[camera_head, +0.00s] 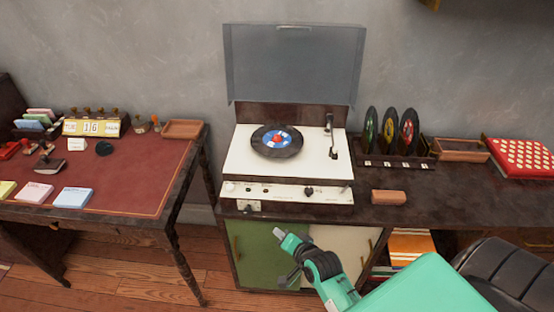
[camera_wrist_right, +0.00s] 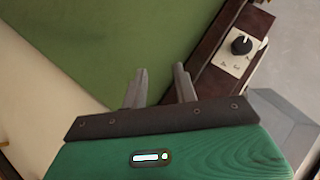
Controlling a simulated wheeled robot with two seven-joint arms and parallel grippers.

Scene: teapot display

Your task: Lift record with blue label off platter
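The record with the blue label (camera_head: 277,141) lies flat on the platter of the record player (camera_head: 240,165), whose grey lid (camera_head: 295,65) stands open. A red piece shows at the middle of the label. The platter itself is hidden under the record. My right gripper (camera_head: 287,262) is in front of the cabinet, below and apart from the record player. In the right wrist view its two fingers (camera_wrist_right: 159,85) stand apart with nothing between them, facing the green cabinet door (camera_wrist_right: 100,40). My left gripper is not in view.
A rack (camera_head: 395,160) with 3 upright records stands right of the player. A brown block (camera_head: 388,197), an open wooden box (camera_head: 460,150) and a red patterned box (camera_head: 520,157) are on the cabinet top. A desk (camera_head: 130,180) with stationery stands at left.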

